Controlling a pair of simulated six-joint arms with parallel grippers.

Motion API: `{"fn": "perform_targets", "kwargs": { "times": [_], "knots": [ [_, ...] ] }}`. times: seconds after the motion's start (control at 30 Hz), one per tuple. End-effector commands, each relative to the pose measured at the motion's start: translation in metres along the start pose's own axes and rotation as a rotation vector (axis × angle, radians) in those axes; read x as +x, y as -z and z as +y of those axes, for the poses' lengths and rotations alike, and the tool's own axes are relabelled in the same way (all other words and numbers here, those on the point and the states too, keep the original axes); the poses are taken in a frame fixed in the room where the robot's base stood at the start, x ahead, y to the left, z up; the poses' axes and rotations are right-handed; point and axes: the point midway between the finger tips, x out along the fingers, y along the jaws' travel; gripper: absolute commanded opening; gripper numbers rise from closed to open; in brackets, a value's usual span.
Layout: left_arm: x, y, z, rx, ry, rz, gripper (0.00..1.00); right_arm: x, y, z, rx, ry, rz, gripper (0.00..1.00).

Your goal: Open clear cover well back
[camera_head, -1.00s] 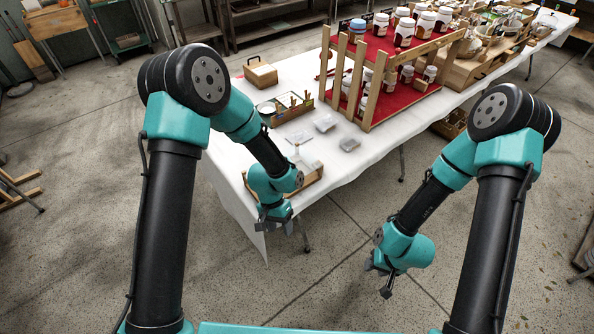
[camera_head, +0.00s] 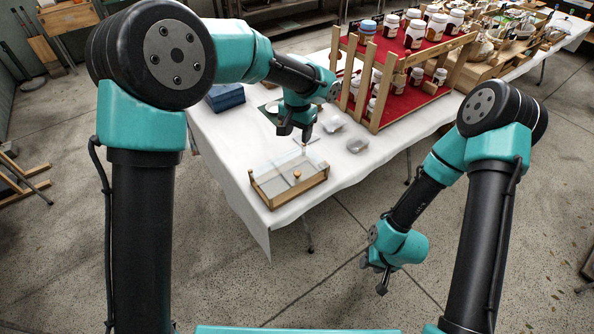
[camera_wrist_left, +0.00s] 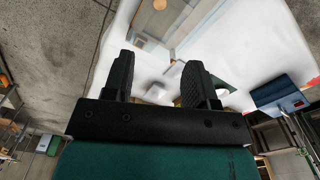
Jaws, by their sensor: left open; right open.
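A shallow wooden case (camera_head: 272,204) with a clear cover (camera_head: 275,166) and a round wooden knob (camera_head: 297,174) stands at the near end of the white table. I cannot tell the cover's exact angle. My left gripper (camera_head: 294,137) is open and empty above the table, just behind the case. In the left wrist view its fingers (camera_wrist_left: 160,78) are apart, and the knob (camera_wrist_left: 160,4) shows at the top edge, beyond the fingertips. My right gripper (camera_head: 374,281) is open and empty, low in front of the table and away from the case.
Small clear packs (camera_head: 357,145) lie on the white table (camera_head: 222,140) behind the case. A red-shelved wooden rack (camera_head: 400,98) with several jars stands to the right. A dark blue box (camera_head: 225,97) sits at the table's left edge. The floor in front is clear.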

Motion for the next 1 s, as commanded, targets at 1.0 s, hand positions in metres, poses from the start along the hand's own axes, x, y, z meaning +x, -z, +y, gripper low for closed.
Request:
{"fn": "perform_targets", "kwargs": {
  "times": [1.0],
  "knots": [
    [0.157, -0.001, 0.000, 0.001, -0.001, -0.003, 0.52, 0.000, 0.000, 0.000, 0.000, 0.000, 0.000, 0.43]
  ]
}}
